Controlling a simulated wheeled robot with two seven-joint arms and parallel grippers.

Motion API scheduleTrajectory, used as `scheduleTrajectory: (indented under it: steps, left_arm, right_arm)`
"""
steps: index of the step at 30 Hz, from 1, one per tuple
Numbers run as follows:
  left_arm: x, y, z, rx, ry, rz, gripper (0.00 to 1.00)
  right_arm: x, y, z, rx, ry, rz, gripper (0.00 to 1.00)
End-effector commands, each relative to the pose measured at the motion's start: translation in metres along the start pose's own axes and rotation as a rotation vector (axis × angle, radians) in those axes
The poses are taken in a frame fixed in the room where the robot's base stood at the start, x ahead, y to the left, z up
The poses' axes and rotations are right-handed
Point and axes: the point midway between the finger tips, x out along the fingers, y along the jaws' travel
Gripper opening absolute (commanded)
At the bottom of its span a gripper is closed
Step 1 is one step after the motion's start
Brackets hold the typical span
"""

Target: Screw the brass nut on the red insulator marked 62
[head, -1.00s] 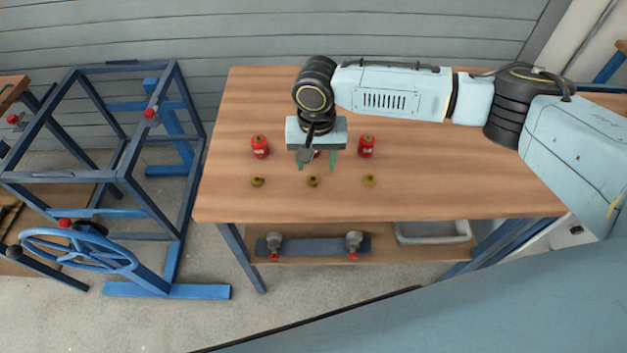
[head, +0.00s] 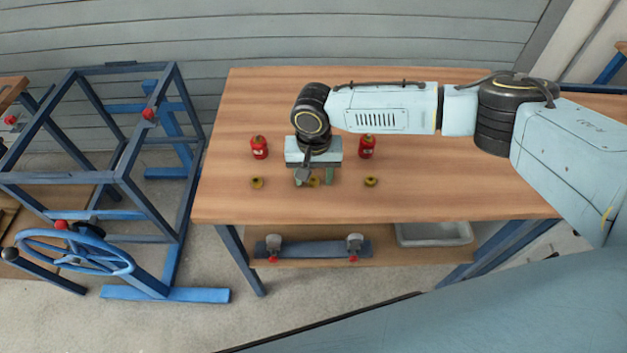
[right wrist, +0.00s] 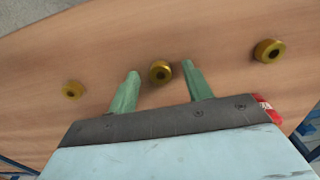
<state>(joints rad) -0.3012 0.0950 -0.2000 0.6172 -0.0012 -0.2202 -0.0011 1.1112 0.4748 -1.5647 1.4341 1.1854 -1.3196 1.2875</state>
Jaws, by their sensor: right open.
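My right gripper (head: 314,178) is open over the middle brass nut (head: 315,183). In the right wrist view this nut (right wrist: 160,71) shows in the gap between the two green fingertips, not clamped. Another brass nut (head: 257,183) lies to the left and one (head: 371,181) to the right. Two red insulators stand upright behind the row, one on the left (head: 259,148) and one on the right (head: 367,147). Their labels are too small to read, so I cannot tell which is marked 62. A middle insulator is hidden behind my gripper. My left gripper is out of view.
The wooden table (head: 440,190) is clear around the row. A lower shelf holds a blue bar (head: 315,248) with clamps and a grey tray (head: 434,233). A blue frame (head: 125,180) with a handwheel (head: 75,250) stands left of the table.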

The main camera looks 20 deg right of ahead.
Motion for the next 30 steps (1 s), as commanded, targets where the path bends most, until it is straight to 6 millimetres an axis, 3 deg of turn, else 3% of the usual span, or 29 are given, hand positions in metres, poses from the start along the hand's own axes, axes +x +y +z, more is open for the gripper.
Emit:
scheduleTrajectory:
  steps: [5, 16, 23, 30]
  left_arm:
    - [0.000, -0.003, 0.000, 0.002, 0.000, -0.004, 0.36]
    - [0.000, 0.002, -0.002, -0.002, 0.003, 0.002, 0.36]
    - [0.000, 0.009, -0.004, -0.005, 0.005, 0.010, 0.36]
    - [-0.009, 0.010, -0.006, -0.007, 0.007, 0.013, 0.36]
  right_arm:
    - [0.000, 0.000, 0.000, 0.000, 0.000, 0.000, 0.49]
    - [-0.001, 0.000, 0.000, 0.000, 0.000, 0.000, 0.02]
    - [-0.003, 0.000, 0.000, 0.000, 0.000, -0.001, 0.02]
    - [-0.040, -0.001, -0.001, 0.000, 0.001, -0.003, 0.02]
